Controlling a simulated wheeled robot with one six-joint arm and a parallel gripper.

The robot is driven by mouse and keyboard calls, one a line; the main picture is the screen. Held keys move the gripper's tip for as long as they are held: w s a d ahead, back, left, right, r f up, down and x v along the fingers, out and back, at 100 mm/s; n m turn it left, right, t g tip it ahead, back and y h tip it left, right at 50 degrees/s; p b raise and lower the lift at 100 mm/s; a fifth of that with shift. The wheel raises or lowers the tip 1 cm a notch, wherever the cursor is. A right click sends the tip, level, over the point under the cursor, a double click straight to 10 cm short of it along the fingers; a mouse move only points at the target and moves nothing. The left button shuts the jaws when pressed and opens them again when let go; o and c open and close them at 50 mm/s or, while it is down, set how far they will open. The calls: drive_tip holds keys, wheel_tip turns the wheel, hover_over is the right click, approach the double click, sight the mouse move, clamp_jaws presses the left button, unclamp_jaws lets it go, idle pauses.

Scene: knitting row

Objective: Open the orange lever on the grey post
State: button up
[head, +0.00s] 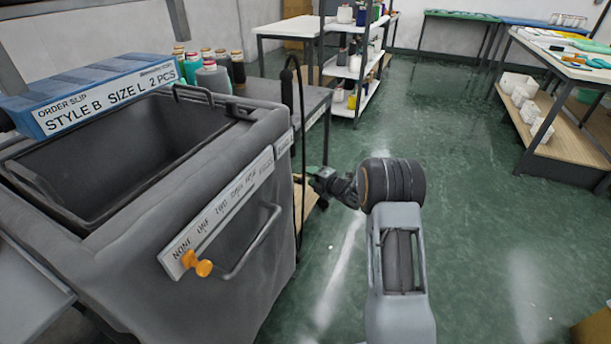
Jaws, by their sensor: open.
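I cannot make out an orange lever on a grey post in the head view. The orange thing nearest me is a knob (203,267) at the left end of a white scale strip (232,210) on the front of a dark grey bin (160,290). My gripper (318,182) is small and partly hidden behind my own wrist, to the right of the bin and well apart from the knob. It is open, and I see nothing held in it. A thin dark upright hose or post (299,130) stands just left of it.
A grey bar handle (255,245) juts from the bin's front. Tables line the back and right. Green floor (470,190) is clear on the right.

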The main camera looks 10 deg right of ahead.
drive_tip(key=shift+x, duration=1.95)
drive_tip(key=shift+c, duration=0.3)
clamp_jaws()
